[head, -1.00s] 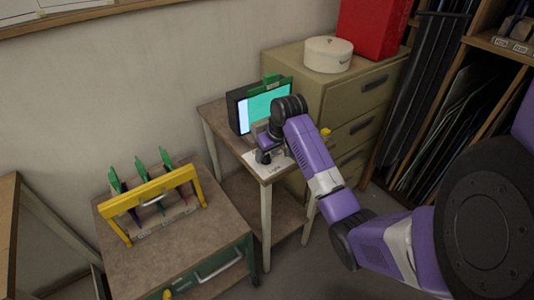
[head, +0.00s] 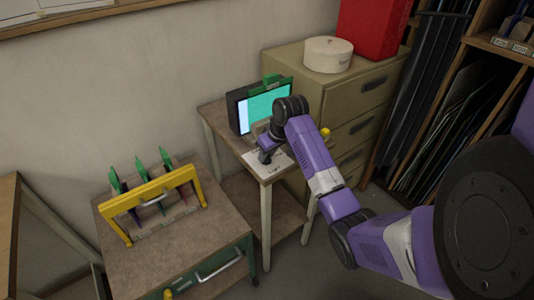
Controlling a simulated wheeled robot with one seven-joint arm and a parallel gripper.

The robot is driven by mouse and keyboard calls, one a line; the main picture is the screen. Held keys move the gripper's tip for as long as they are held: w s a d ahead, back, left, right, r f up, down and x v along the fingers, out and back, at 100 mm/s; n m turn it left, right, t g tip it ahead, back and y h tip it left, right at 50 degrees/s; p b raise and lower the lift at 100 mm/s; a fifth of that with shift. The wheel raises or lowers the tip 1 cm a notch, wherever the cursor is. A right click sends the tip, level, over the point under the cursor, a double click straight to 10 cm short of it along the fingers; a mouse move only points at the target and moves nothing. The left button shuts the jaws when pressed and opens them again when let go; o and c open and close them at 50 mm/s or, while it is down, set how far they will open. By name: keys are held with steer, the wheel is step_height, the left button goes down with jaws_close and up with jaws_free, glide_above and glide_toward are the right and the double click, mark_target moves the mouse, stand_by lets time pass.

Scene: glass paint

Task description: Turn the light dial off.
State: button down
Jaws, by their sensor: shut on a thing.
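A light box (head: 237,112) with a glowing cyan and white face stands on a small side table (head: 213,113) against the wall. A green piece (head: 275,82) sits on its top edge. A white plate (head: 281,165) lies at the front of the table. My gripper (head: 264,156) points down over this plate, in front of the light box. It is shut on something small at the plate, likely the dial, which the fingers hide. My purple arm comes in from the right and covers part of the table.
A cart (head: 195,242) at front left carries a yellow-framed rack (head: 127,200) with several green-handled tools. A beige cabinet (head: 310,95) stands right of the table, with a round white box (head: 328,54) and a red box (head: 373,28) on top.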

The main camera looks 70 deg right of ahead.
steer(key=n+y+p, duration=0.1)
steer(key=n, duration=0.2)
steer(key=shift+d+r+n, duration=0.1)
steer(key=shift+n, duration=0.3)
steer(key=shift+d+n+y, duration=0.15)
steer(key=shift+n+y, duration=0.85)
steer(key=shift+n, duration=1.2)
steer(key=c, duration=1.1)
jaws_free()
steer(key=b+v, duration=0.1)
steer(key=v, duration=0.6)
steer(key=shift+s+r, duration=0.25)
